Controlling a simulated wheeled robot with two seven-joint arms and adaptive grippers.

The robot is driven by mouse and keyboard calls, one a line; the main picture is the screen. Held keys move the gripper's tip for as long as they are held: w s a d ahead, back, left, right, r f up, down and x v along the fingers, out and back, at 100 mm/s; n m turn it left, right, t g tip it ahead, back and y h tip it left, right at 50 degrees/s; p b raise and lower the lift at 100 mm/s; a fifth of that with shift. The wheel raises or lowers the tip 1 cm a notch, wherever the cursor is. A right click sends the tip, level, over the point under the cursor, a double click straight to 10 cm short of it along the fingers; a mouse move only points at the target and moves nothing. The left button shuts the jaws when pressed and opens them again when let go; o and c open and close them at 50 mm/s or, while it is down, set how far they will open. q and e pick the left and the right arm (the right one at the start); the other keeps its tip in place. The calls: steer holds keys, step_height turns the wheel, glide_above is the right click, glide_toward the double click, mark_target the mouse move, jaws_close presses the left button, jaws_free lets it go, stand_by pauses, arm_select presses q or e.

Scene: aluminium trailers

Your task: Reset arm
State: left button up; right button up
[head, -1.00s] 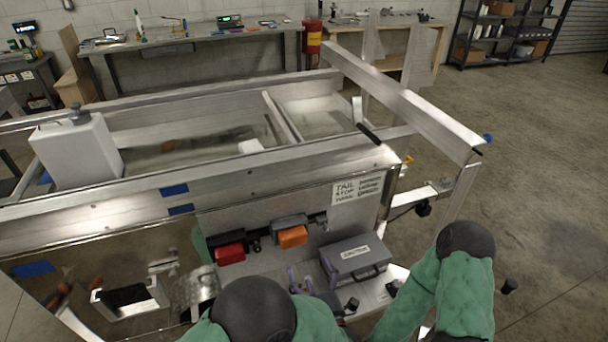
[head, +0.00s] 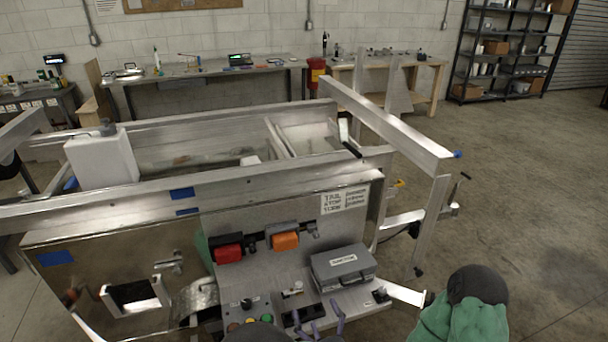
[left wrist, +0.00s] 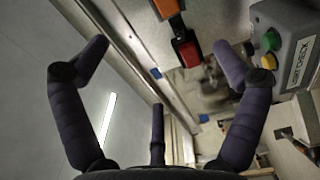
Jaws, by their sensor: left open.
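My left gripper (head: 318,318) shows at the bottom of the head view, partly cut off by the frame edge. Its purple fingers are in front of the grey equipment shelf at the trailer's near side. In the left wrist view the gripper (left wrist: 164,58) has its fingers spread wide with nothing between them. My right arm shows only as a green sleeve and dark joint at the lower right of the head view; its gripper is out of view.
An aluminium trailer (head: 240,194) fills the middle, with a white tank (head: 102,160) inside. Red (head: 229,254) and orange (head: 286,241) lamps and a grey case (head: 343,268) are close to the left gripper. A button box (left wrist: 284,50) is beside its right finger. Open floor (head: 530,220) lies right.

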arm_select(q)
steer(key=s+a+f+n+g+y, duration=0.1)
steer(key=s+a+f+n+g, duration=0.2)
steer(key=a+f+n+g, duration=0.4)
steer(key=s+a+f+n+g+y, duration=0.2)
steer(key=s+a+f+g, duration=0.1)
steer(key=a+f, duration=0.4)
steer(key=s+a+f+n+g+h, duration=0.2)
steer(key=s+f+n+g+h, duration=0.1)
steer(key=s+f+n+g, duration=0.75)
steer(key=s+d+f+n+g+h, duration=0.15)
steer(key=s+d+n+h, duration=0.6)
steer(key=n, duration=0.95)
steer(key=w+a+f+n+t+h, duration=0.1)
steer(key=w+a+f+n+t, duration=0.1)
steer(key=n, duration=0.6)
steer(key=w+a+f+n+t+h, duration=0.1)
steer(key=w+a+f+n+t, duration=0.1)
steer(key=w+n, duration=0.3)
steer(key=n+t, duration=0.1)
steer(key=n, duration=0.2)
arm_select(e)
steer(key=shift+s, duration=0.1)
